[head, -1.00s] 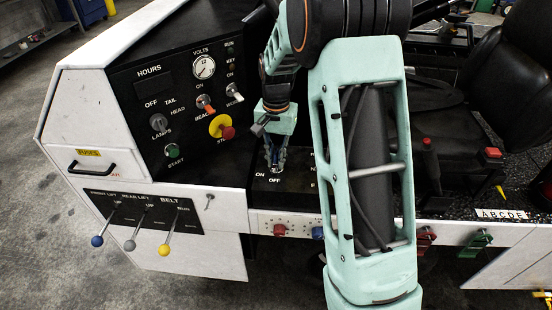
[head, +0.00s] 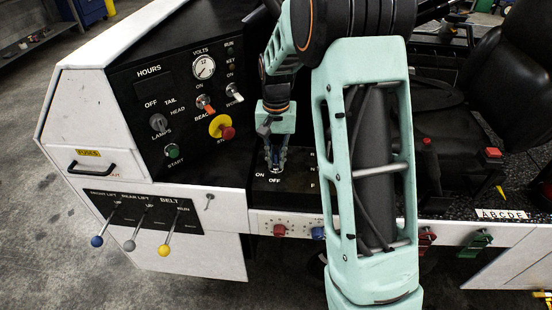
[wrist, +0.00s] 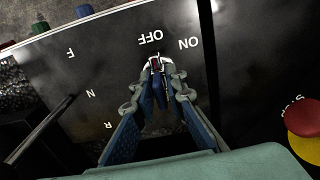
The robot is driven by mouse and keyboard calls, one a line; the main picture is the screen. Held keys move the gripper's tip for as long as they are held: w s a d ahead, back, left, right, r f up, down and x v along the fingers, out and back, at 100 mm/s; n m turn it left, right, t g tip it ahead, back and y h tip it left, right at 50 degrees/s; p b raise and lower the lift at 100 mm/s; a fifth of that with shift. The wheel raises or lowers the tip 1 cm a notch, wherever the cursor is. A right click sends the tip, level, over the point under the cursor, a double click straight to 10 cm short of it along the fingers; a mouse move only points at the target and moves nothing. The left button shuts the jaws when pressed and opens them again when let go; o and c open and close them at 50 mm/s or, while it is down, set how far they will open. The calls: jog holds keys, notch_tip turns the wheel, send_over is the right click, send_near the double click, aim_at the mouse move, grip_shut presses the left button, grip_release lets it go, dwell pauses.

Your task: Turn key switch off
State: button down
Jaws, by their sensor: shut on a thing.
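The key switch (wrist: 155,65) sits on the black panel beside the printed words OFF and ON. In the wrist view it shows as a small part with red on it between my fingertips. My gripper (wrist: 160,72) is shut on it, with the blue finger pads on either side. In the head view my gripper (head: 275,168) points down at the panel just above the OFF label, and its fingers hide the switch. I cannot tell the exact angle of the key.
A yellow and red stop button (head: 222,128) stands on the sloped panel at left. Levers with blue, grey and yellow knobs (head: 164,250) stick out in front. A red knob (head: 279,230) is on the front strip. F, N, R letters mark the same black panel.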

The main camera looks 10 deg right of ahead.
jog(key=c, duration=2)
grip_release()
jog(key=shift+o, duration=0.2)
notch_tip(320, 180, up, 12)
jog(key=shift+r, duration=0.1)
